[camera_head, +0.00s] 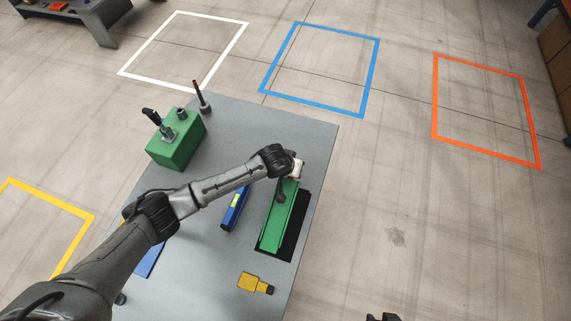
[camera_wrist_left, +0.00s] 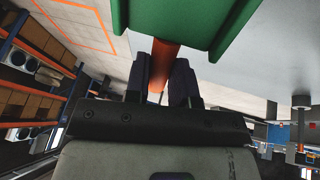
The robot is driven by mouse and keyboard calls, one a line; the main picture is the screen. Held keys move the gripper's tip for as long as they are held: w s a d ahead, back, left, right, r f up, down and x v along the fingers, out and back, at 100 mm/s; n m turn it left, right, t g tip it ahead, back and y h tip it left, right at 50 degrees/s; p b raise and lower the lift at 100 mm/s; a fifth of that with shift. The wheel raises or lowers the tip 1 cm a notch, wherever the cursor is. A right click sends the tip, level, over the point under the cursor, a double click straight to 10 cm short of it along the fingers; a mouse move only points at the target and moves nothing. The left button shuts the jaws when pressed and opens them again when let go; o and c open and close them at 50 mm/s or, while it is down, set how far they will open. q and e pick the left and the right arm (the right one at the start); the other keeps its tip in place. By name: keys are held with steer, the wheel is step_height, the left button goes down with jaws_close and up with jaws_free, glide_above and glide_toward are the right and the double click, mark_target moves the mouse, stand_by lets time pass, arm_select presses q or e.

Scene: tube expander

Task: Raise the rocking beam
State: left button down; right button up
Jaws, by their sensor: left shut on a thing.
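A long green beam (camera_head: 273,228), which I take for the rocking beam, lies along a black base (camera_head: 295,232) on the right side of the grey table. My left arm reaches across the table to the beam's far end, and its wrist largely hides that end. In the left wrist view, my left gripper (camera_wrist_left: 163,82) is shut on a red-brown rod (camera_wrist_left: 166,54). The rod comes out from a green part (camera_wrist_left: 185,20) just beyond the fingers. A small dark tip at the bottom edge of the head view may be my right gripper (camera_head: 383,317); its fingers cannot be made out.
The grey table (camera_head: 245,115) also holds a green block with a black handle (camera_head: 176,142), an upright rod (camera_head: 201,98), a blue tool (camera_head: 235,208) and a yellow tool (camera_head: 254,283). Coloured floor squares surround it. The table's far right corner is clear.

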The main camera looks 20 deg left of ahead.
arm_select(q)
steer(key=shift+w+d+r, duration=0.1)
steer(key=shift+d+r, duration=0.05)
steer(key=shift+r, duration=0.15)
steer(key=c, duration=1.3)
jaws_free()
steer(key=o, duration=0.3)
steer(key=shift+f, duration=0.15)
steer(key=v, duration=1.4)
